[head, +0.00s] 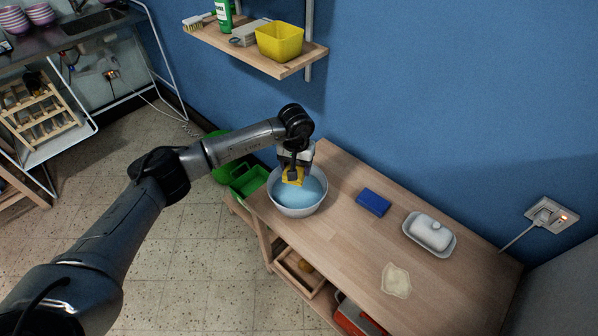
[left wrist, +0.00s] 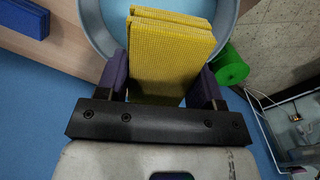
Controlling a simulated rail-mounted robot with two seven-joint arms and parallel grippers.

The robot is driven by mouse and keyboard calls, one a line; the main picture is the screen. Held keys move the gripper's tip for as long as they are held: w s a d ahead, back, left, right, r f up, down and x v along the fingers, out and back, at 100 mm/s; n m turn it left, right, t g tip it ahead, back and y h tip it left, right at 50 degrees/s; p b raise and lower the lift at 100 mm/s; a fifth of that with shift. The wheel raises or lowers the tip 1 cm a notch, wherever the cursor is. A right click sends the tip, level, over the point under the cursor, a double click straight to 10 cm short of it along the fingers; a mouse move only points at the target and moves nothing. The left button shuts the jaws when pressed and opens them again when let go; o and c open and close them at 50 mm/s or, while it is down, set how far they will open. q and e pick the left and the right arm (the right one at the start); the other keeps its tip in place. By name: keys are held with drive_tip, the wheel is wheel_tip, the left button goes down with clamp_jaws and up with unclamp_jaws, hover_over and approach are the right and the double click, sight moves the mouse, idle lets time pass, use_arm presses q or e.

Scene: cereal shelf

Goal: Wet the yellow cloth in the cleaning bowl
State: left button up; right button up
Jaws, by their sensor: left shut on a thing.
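The yellow cloth (left wrist: 168,50) is folded and held between the two fingers of my left gripper (left wrist: 163,85), which is shut on it. In the head view my left gripper (head: 293,172) points down over the cleaning bowl (head: 301,209), with the cloth (head: 291,178) below the fingers. The bowl is white and holds light blue water. The cloth shows over the back left part of the bowl's opening; I cannot tell whether it touches the water. The bowl's rim (left wrist: 92,28) also shows around the cloth in the left wrist view. My right gripper is not in view.
On the wooden table (head: 335,240) are a blue sponge (head: 373,202), a white butter dish (head: 430,233) and a pale spill (head: 396,280). A wall shelf (head: 290,68) with a yellow tub (head: 280,41) is above. Green containers (head: 249,180) stand left of the bowl.

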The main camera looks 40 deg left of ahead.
use_arm(q)
drive_tip(key=shift+d, duration=0.2)
drive_tip(key=shift+s+d+f+m, duration=0.1)
drive_tip(key=shift+s+f+m, duration=0.2)
drive_tip(key=shift+m, duration=0.1)
drive_tip(key=shift+w+f+b, duration=0.2)
drive_tip(key=shift+f+b, duration=3.65)
drive_tip(key=shift+f, duration=1.55)
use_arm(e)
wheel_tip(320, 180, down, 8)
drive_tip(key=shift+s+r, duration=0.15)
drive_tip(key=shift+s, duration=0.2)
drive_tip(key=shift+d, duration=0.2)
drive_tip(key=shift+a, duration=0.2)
use_arm(q)
drive_tip(key=shift+r, duration=0.1)
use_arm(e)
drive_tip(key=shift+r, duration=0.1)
